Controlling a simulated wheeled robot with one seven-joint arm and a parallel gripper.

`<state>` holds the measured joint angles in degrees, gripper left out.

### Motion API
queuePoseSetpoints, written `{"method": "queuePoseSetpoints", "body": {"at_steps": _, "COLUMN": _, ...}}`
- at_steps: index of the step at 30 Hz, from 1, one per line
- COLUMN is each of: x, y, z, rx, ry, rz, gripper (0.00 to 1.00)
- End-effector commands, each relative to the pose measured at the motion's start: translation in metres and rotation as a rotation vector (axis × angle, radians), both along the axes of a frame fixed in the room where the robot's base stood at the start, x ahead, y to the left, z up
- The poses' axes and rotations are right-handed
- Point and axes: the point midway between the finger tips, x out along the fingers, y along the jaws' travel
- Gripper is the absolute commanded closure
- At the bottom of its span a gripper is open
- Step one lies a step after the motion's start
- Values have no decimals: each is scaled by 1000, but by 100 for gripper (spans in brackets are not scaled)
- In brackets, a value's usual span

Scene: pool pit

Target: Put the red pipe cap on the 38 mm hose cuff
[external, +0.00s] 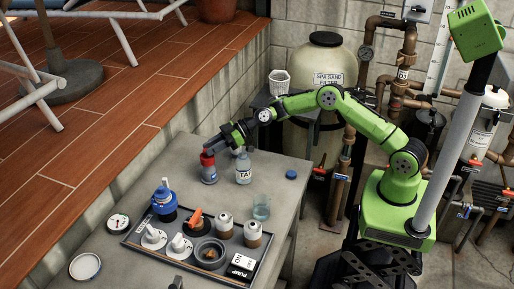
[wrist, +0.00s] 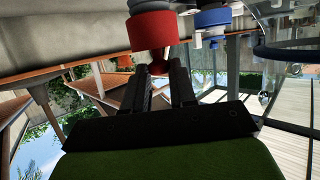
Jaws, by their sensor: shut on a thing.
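The red pipe cap (external: 207,159) is at the left part of the grey bench, at the top of a short grey cylinder (external: 209,176), which may be the hose cuff; no size marking is legible. In the wrist view, which looks inverted, the wide red cap (wrist: 153,32) fills the top centre, with a grey part (wrist: 150,5) against its far side. My gripper (external: 214,147) reaches in from the right. Its dark fingers (wrist: 168,80) are shut on the cap's narrow red end. I cannot tell how far the cap sits over the cylinder.
A labelled bottle (external: 244,170) stands close to the right of the cap. A glass (external: 261,207) and a blue cap (external: 291,174) are further right. A tray (external: 179,261) with several fittings and a blue-topped item (external: 164,200) are nearer the camera.

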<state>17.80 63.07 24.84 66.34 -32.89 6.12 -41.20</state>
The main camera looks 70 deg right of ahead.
Motion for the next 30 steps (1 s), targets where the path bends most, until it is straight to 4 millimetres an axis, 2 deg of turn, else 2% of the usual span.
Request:
{"method": "queuePoseSetpoints", "body": {"at_steps": 9, "x": 0, "y": 0, "z": -5, "rx": 0, "ry": -1, "rz": 0, "gripper": 100}}
{"method": "queuePoseSetpoints", "body": {"at_steps": 10, "x": 0, "y": 0, "z": -5, "rx": -1, "ry": -1, "rz": 0, "gripper": 70}}
{"method": "queuePoseSetpoints", "body": {"at_steps": 14, "x": 0, "y": 0, "z": -4, "rx": -1, "ry": -1, "rz": 0, "gripper": 50}}
{"method": "queuePoseSetpoints", "body": {"at_steps": 23, "x": 0, "y": 0, "z": -3, "rx": -1, "ry": -1, "rz": 0, "gripper": 49}}
{"method": "queuePoseSetpoints", "body": {"at_steps": 28, "x": 0, "y": 0, "z": 15, "rx": 0, "ry": 0, "rz": 0, "gripper": 49}}
{"method": "queuePoseSetpoints", "body": {"at_steps": 30, "x": -14, "y": -17, "z": 18, "rx": -3, "ry": -3, "rz": -4, "gripper": 49}}
